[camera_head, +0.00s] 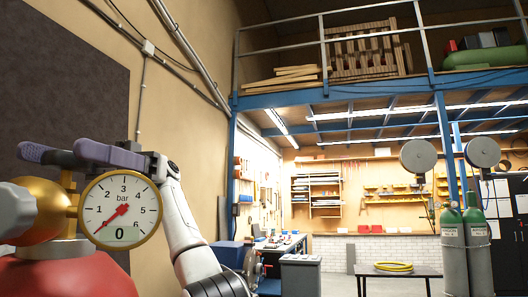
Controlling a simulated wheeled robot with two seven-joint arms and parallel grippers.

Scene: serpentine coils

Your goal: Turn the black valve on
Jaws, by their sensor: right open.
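A red tank (65,278) stands at the lower left with a brass valve body (50,208) on top. A round pressure gauge (108,225) faces me, its red needle near 0 bar. My right gripper (52,150) comes in from the right, at the top of the brass body, with purple fingers apart. A dark piece (64,159) shows between the fingers above the brass stem; it may be the black valve, but the fingers hide much of it. I cannot tell whether they touch it. My left gripper is out of view.
A pale grey fitting (14,211) sticks out left of the brass body. A tan wall with a dark panel (62,88) stands behind. Far off are a workbench (275,243), a table with a yellow hose (393,266) and grey-green gas cylinders (453,250).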

